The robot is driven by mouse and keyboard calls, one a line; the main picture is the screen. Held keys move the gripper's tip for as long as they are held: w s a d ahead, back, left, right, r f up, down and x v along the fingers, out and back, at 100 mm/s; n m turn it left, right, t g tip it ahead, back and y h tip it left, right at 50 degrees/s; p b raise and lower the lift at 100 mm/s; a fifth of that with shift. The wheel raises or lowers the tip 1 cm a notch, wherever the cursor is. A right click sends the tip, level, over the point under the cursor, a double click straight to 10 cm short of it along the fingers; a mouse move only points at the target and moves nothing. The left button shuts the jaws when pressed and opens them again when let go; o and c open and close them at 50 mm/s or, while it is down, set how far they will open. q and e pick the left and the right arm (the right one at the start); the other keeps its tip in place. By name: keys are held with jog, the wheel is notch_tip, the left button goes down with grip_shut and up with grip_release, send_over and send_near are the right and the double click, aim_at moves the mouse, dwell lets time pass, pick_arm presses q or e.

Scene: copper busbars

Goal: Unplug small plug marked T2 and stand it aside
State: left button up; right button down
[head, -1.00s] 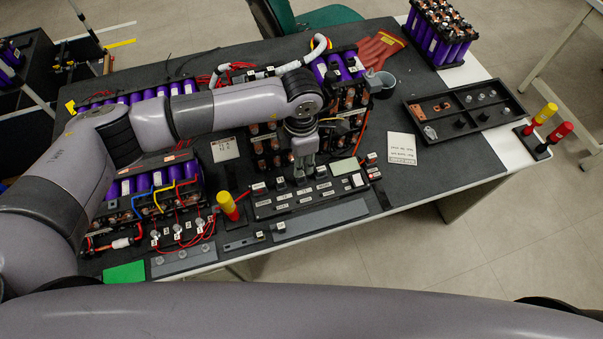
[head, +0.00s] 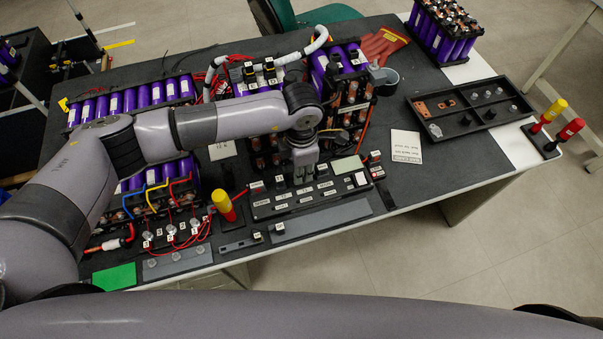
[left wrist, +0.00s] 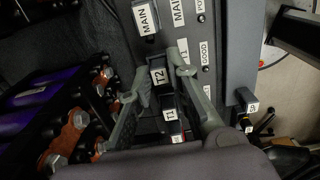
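The small black plug marked T2 (left wrist: 158,77) stands in a row on the black labelled test box (head: 262,212). In the left wrist view its white label shows between my left gripper's fingertips (left wrist: 160,72). The fingers are open, one on each side of the plug; I cannot tell whether they touch it. Plug T1 (left wrist: 171,115) is just below T2 in that view, and a plug marked MAIN (left wrist: 146,18) is above. In the head view my left gripper (head: 303,176) points down at the box's back edge and hides T2. My right gripper is not in view.
Copper-and-purple battery modules (left wrist: 60,130) stand close beside the left gripper. A grey strip (head: 325,222) lies in front of the box, with small labelled blocks (head: 279,228) near its left end. A yellow-capped tool (head: 224,205) stands left. A parts tray (head: 465,122) lies right.

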pick_arm(q)
grip_shut()
jog(key=shift+r+p, duration=0.95)
jog(key=shift+r, duration=1)
jog(key=shift+r, duration=0.25)
